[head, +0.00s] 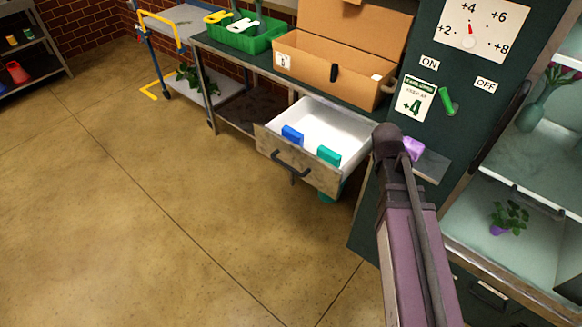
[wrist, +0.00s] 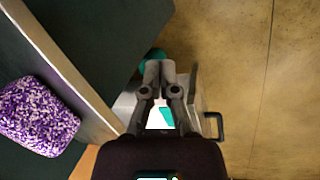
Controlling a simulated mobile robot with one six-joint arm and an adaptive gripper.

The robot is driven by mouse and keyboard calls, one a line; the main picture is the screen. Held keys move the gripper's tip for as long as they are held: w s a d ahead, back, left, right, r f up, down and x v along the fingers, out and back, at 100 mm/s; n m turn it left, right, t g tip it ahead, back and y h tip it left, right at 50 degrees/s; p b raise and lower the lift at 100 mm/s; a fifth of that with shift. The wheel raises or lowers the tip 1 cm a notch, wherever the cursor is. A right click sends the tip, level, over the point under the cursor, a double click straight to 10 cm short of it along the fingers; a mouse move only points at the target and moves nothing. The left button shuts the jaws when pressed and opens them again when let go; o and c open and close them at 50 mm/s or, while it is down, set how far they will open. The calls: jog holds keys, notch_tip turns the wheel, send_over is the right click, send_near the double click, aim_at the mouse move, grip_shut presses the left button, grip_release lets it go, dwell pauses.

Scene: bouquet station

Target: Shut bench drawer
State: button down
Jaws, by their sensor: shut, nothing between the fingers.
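The bench drawer (head: 340,120) stands pulled out from under the bench, with a white inside and a wooden front (head: 321,178). Its dark handle (head: 290,168) faces the open floor. A blue item (head: 292,134) and a teal item (head: 329,156) are in the drawer near its front. In the wrist view, my gripper (wrist: 162,70) is shut and empty. It appears over the drawer, left of the drawer front (wrist: 195,92) and handle (wrist: 216,124). Whether it touches the drawer I cannot tell. In the head view, my arm hides the fingers.
A cardboard box (head: 330,72) and a green crate (head: 245,35) stand on the bench. A dark green panel with a dial (head: 495,28) and glass-front cabinet (head: 540,190) are at the right. A purple speckled item (wrist: 38,115) is beside my gripper. The floor (head: 150,200) before the drawer is clear.

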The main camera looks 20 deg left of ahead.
jog(key=w+a+f+n+t+b, duration=0.1)
jog(key=a+f+n+b, duration=0.1)
jog(key=a+n, duration=0.2)
jog(key=w+a+f+n+t+b, duration=0.1)
jog(key=w+a+f+n+b, duration=0.1)
jog(key=a, duration=0.6)
jog(key=w+a+f+n+t+h+b, duration=0.1)
jog(key=w+a+f+n+b, duration=0.1)
jog(key=a+n, duration=0.3)
jog(key=shift+w+a+n+b, duration=0.25)
jog(key=shift+a+n+b, duration=0.05)
jog(key=shift+a+b, duration=0.35)
jog(key=n+t+b, duration=0.3)
jog(key=n+b, duration=0.3)
jog(key=n, duration=0.4)
send_near(294, 161)
notch_tip(294, 161, up, 2)
jog(key=s, duration=0.3)
jog(key=shift+w+r+t, duration=0.1)
jog(key=shift+t, duration=0.2)
jog(key=b+x, duration=0.5)
jog(key=x, duration=0.2)
jog(key=shift+w+a+f, duration=0.1)
jog(key=shift+w+f, duration=0.05)
jog(key=shift+f, duration=0.1)
jog(key=shift+b+x, duration=0.8)
jog(key=shift+x, duration=0.45)
jog(key=shift+w+a, duration=0.1)
jog(key=shift+w, duration=0.05)
